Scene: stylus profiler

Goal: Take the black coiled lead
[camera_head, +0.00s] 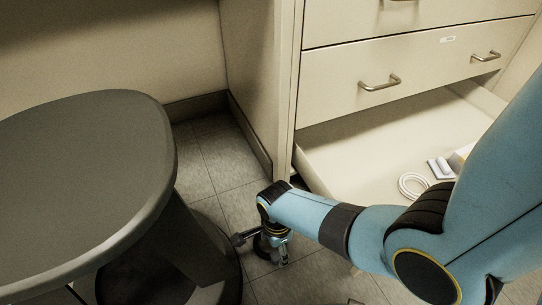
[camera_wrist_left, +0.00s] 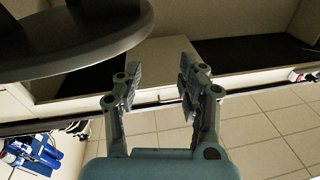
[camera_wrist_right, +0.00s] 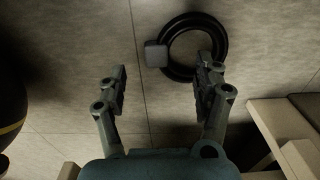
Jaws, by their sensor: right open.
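The black coiled lead (camera_wrist_right: 219,32) lies flat on the tiled floor in the right wrist view, a thick round ring with a dark square block (camera_wrist_right: 156,54) at its left side. My right gripper (camera_wrist_right: 162,88) is open and empty above the floor. Its right finger points at the ring's lower edge, and its left finger is clear of it. In the head view my right gripper (camera_head: 262,248) reaches down to the floor and hides most of the lead. My left gripper (camera_wrist_left: 160,78) is open and empty in the left wrist view; it does not show in the head view.
A dark round stool (camera_head: 80,190) stands at left, close to my right gripper. An open drawer (camera_head: 345,150) at right holds a white coiled cable (camera_head: 404,186) and white blocks. Closed drawers (camera_head: 440,65) are above it. Bare floor tiles (camera_head: 215,150) lie between stool and cabinet.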

